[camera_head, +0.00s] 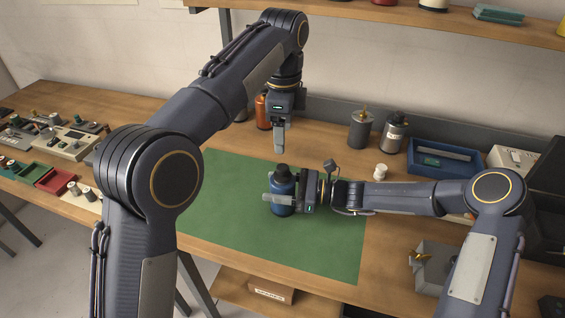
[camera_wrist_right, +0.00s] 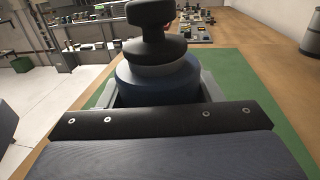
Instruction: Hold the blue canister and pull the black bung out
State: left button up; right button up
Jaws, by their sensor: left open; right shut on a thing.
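The blue canister (camera_head: 282,192) stands upright over the green mat in the head view, with the black bung (camera_head: 281,170) seated in its top. My right gripper (camera_head: 282,196) comes in from the right and is shut around the canister's body. My left gripper (camera_head: 279,140) is open and empty, pointing down above and behind the canister, clear of the bung. Whether the canister's base touches the mat cannot be told.
The green mat (camera_head: 225,235) is otherwise bare. Behind it stand an orange bottle (camera_head: 262,112), a grey canister (camera_head: 360,130), a dark canister (camera_head: 394,133) and a small white spool (camera_head: 380,172). A blue tray (camera_head: 445,160) is at right. Red and green trays lie left.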

aim_at(283, 167)
pick_arm(q)
jog(key=shift+n, duration=0.3)
notch_tip(283, 167, down, 11)
dwell(0.4)
jog(key=c, duration=1.2)
jog(key=shift+r, duration=0.2)
jog(key=shift+r, duration=0.95)
